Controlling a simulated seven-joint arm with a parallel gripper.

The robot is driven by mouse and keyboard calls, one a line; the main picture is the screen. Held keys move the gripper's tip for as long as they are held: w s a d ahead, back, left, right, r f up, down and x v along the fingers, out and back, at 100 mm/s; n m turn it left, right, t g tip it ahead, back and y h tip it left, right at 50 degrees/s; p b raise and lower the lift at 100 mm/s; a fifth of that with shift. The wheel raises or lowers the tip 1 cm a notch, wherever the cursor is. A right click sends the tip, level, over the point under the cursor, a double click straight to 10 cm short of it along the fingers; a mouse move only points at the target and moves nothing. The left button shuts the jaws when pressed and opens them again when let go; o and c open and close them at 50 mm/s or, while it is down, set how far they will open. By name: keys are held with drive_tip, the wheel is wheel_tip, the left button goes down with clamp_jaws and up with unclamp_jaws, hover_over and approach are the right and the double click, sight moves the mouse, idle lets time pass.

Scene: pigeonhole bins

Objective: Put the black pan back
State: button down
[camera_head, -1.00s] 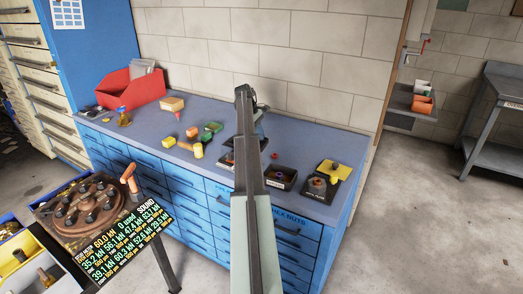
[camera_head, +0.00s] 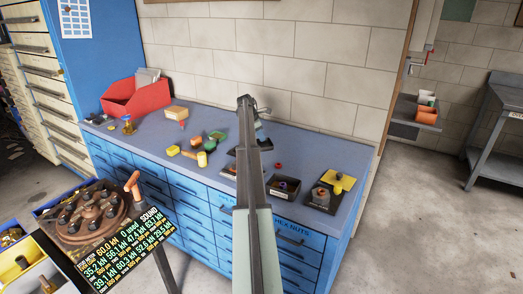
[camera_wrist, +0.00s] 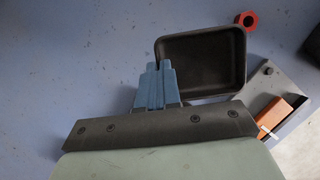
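The black pan (camera_wrist: 205,55) is an empty, shallow, rectangular tray with rounded corners, seen from above in the wrist view. My gripper (camera_wrist: 161,66) has blue fingers close together at the pan's left wall, with the rim running into the narrow gap between the tips. They appear shut on that wall. The lower left corner of the pan is hidden behind the fingers. In the head view my arm crosses the bench and covers most of the gripper (camera_head: 260,125) and much of what lies beneath it. How far the pan is off the bench is unclear.
A dark bin (camera_head: 283,187) with small parts and a dark plate with a yellow piece (camera_head: 341,183) stand right of my arm. A red ring (camera_wrist: 248,19) lies beyond the pan. Yellow and green blocks (camera_head: 195,150) and a red bin (camera_head: 135,98) stand to the left.

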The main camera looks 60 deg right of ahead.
sight(259, 143)
drive_tip(key=shift+f, duration=3.25)
drive_tip(key=shift+f, duration=0.15)
drive_tip(key=c, duration=1.3)
unclamp_jaws()
drive_tip(key=shift+c, duration=0.2)
drive_tip(key=v, duration=1.2)
drive_tip(key=shift+r, duration=0.2)
